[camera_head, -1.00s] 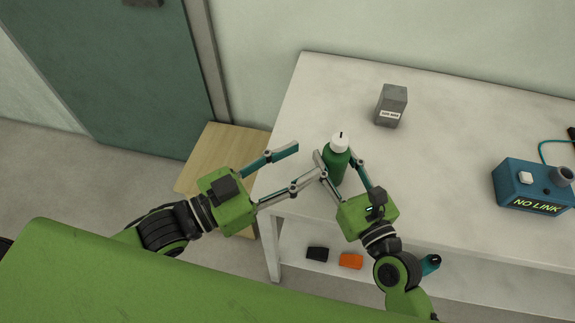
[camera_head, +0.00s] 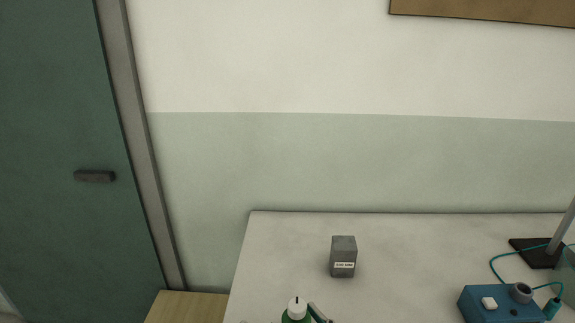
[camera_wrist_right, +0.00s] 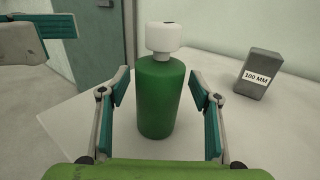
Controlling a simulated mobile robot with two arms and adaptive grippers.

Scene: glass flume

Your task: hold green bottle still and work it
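The green bottle (camera_wrist_right: 160,98) with a white cap (camera_wrist_right: 164,40) stands upright on the white table in the right wrist view. In the head view only its top (camera_head: 296,311) shows at the bottom edge. My right gripper (camera_wrist_right: 160,73) is open, its two fingers on either side of the bottle with a visible gap at each side. One of its fingers also shows beside the bottle in the head view. Part of my left gripper (camera_wrist_right: 45,38) shows at the upper left of the right wrist view, left of the cap; its opening is not shown.
A grey block (camera_head: 343,257) labelled 100 MM stands behind and right of the bottle. A blue box (camera_head: 500,305) with a knob and cable is at the right, near a dark stand base (camera_head: 535,252). The table (camera_head: 430,250) between them is clear.

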